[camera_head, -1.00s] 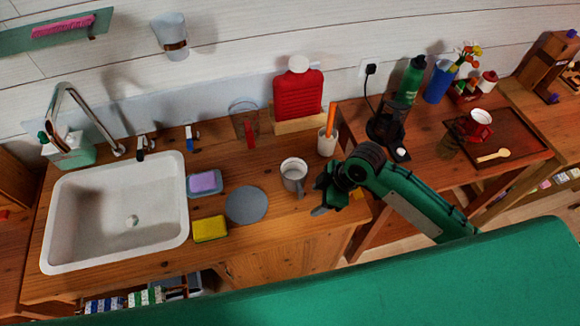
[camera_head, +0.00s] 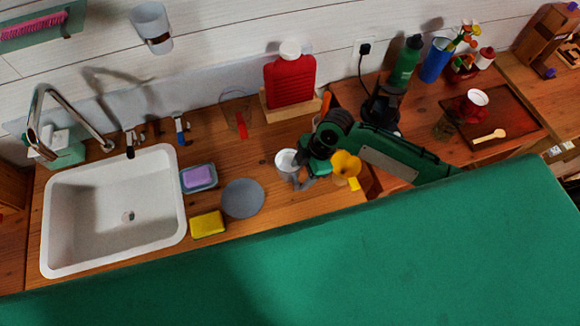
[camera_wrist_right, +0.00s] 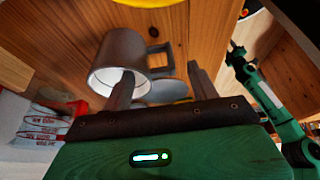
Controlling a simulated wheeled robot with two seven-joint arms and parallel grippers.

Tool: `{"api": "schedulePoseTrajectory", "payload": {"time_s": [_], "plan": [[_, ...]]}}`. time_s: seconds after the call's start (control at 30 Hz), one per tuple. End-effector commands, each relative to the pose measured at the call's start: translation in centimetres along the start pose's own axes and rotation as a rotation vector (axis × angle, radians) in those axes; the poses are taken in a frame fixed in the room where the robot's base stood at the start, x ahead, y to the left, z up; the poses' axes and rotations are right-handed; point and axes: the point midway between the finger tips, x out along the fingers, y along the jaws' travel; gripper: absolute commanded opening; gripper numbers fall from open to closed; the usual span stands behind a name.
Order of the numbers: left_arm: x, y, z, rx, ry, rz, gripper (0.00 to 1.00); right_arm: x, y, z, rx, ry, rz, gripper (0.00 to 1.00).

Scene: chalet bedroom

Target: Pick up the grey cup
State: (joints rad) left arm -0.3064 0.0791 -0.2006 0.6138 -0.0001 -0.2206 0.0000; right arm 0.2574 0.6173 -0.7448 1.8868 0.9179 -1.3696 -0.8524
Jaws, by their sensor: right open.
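The grey cup (camera_head: 287,160) stands on the wooden counter, right of the round grey disc. In the right wrist view the cup (camera_wrist_right: 116,50) shows its pale opening, and its handle (camera_wrist_right: 160,58) lies between the fingers. My right gripper (camera_head: 303,178) is open at the cup's right front side. In the wrist view its fingers (camera_wrist_right: 162,88) are apart, one overlapping the cup's rim; whether it touches is unclear. A second green arm, seemingly mine, ends in a small dark gripper (camera_wrist_right: 236,58) at the right of the wrist view; its jaw state is unclear.
A yellow funnel-like thing (camera_head: 346,164) is close to my right wrist. A red bottle (camera_head: 290,80) stands behind.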

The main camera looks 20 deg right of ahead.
Motion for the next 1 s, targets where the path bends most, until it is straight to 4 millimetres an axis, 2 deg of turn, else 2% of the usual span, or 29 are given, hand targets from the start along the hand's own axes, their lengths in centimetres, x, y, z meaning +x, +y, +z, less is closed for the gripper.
{"api": "schedulePoseTrajectory", "payload": {"time_s": [0.1, 0.2, 0.3, 0.5, 0.73, 0.77, 1.0], "plan": [[-0.7, -0.3, -1.6, 0.000, 0.020, -0.003, 0.41, 0.6, -0.1, -0.1, 0.001, 0.000, -0.002, 0.60], [-1.7, -0.4, -2.2, 0.000, 0.027, -0.004, 0.41, 1.7, -0.1, -0.1, 0.003, 0.001, -0.004, 0.60], [-2.5, -0.3, -2.1, 0.000, 0.026, -0.003, 0.41, 3.0, -0.1, -0.1, 0.003, 0.001, -0.003, 0.60], [-2.9, -0.3, -1.4, 0.000, 0.016, -0.003, 0.41, 5.1, -0.1, 0.1, 0.001, 0.000, -0.001, 0.60], [-2.8, -0.3, -0.9, 0.000, 0.010, -0.003, 0.41, 5.3, -0.1, 0.2, 0.000, -0.001, 0.000, 0.60], [-2.8, -0.3, -0.9, 0.000, 0.010, -0.003, 0.41, 5.3, -0.1, 0.2, 0.000, -0.001, 0.000, 0.58], [-2.8, -0.3, -1.0, -0.001, 0.010, -0.003, 0.41, 5.3, -0.1, 0.2, 0.000, -0.001, 0.000, 0.11]]}}
